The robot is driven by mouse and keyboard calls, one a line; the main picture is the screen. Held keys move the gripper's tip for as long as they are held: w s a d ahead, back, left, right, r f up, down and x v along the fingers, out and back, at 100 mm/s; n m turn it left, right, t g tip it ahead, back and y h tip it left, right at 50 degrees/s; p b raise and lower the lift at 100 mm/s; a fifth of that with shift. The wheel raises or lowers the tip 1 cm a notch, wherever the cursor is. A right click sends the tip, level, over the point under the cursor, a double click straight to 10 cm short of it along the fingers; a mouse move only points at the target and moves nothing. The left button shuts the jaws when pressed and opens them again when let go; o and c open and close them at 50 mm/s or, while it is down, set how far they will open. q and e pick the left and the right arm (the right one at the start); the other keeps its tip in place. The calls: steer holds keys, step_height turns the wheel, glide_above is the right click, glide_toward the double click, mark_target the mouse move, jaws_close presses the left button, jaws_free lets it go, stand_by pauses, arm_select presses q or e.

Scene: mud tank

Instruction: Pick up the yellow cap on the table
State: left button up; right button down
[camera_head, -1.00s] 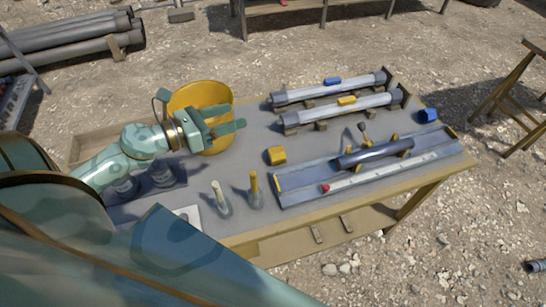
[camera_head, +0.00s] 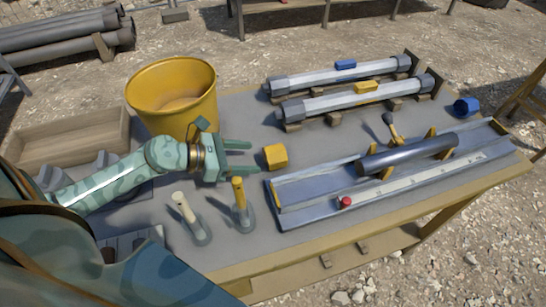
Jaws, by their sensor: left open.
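The yellow cap (camera_head: 275,157) lies on the grey-topped table (camera_head: 325,145), left of the long grey tray. My left gripper (camera_head: 246,158) comes in from the left with its two fingers apart and empty. Its fingertips point right at the yellow cap, just left of it. A small gap seems to show between the fingertips and the cap. My right gripper is not in view.
A yellow bucket (camera_head: 172,97) stands behind my left arm. Two upright brushes or tools (camera_head: 240,204) stand in front of it. A tray (camera_head: 287,201) holds a dark pipe (camera_head: 407,153). Two capped grey tubes (camera_head: 358,98) lie behind. A blue cap (camera_head: 466,107) is at far right.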

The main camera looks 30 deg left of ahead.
mark_target(265, 158)
arm_select(q)
steer(key=x, duration=0.2)
steer(key=b+x, duration=0.1)
steer(key=x, duration=0.5)
steer(key=shift+f, duration=0.3)
steer(key=shift+a, duration=0.1)
steer(key=c, duration=0.6)
